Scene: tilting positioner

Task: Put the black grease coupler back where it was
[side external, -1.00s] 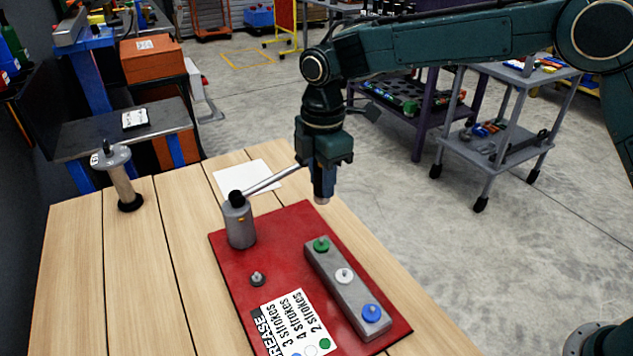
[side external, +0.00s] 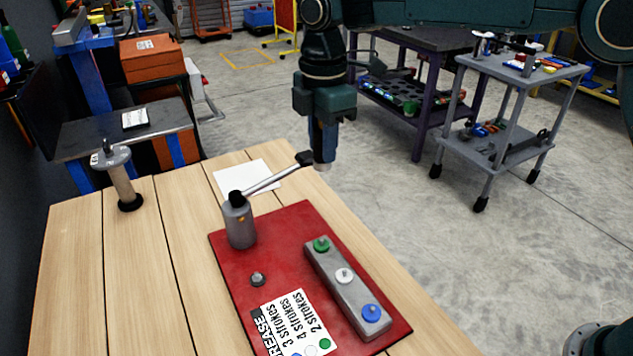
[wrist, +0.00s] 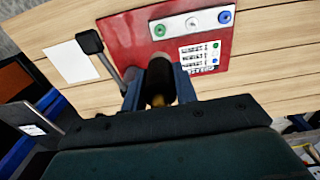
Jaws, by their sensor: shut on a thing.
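My gripper (side external: 322,150) hangs above and behind the red board (side external: 222,262), close to the black end of the pump lever. In the wrist view its blue fingers (wrist: 158,88) are shut on the black grease coupler (wrist: 160,72), a dark cylinder with a brass-coloured part. In the side view the fingers mostly hide the coupler; only a pale tip shows below them. A grey pump (side external: 239,225) with a lever (side external: 268,182) stands on the board's far left corner. A small grey stud (side external: 257,279) sits on the board; I cannot tell whether it is the coupler's place.
A grey block (side external: 333,272) carries green, white and blue fittings. A printed stroke card (side external: 295,322) lies near it. White paper (side external: 240,176) lies behind the pump. A post with a round grey top (side external: 116,160) stands at the table's left. Bare wood lies left of the board.

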